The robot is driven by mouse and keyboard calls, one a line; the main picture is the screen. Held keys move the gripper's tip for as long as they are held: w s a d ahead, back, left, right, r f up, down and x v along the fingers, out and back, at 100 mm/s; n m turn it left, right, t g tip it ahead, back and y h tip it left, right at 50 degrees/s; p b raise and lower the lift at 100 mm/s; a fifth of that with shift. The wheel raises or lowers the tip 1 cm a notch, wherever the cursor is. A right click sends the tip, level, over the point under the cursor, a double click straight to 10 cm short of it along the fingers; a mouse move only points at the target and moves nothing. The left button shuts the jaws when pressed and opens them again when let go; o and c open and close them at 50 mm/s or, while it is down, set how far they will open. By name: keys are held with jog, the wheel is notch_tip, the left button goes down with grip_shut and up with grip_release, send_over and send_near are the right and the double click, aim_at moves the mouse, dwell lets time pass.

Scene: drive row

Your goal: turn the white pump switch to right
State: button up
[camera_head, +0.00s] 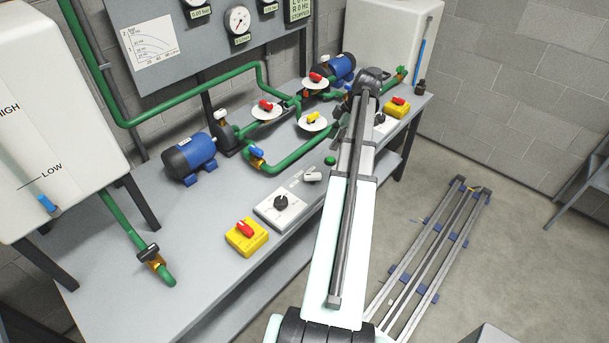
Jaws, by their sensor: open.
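A white switch handle (313,175) sits on the bench at the left edge of my arm, roughly level and lying sideways. It is near a light grey box (286,209) with a black round knob (281,202). I cannot tell from this view which pump the white handle belongs to. My arm reaches from the bottom over the bench's right part, and its dark far joint is near the back. My gripper cannot be made out; the arm hides what lies beneath it. No contact with the white handle shows.
Yellow boxes with red knobs stand at the bench front (246,238) and right end (397,108). Green pipes, coloured valve handles and two blue pumps (189,155) (342,68) fill the back. A white tank (50,110) stands at left. Bare bench (190,250) lies at front left.

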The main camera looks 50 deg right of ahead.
aim_at(313, 174)
jog(key=p+x, duration=0.5)
jog(key=x, duration=1.2)
jog(key=shift+f, duration=0.1)
grip_shut()
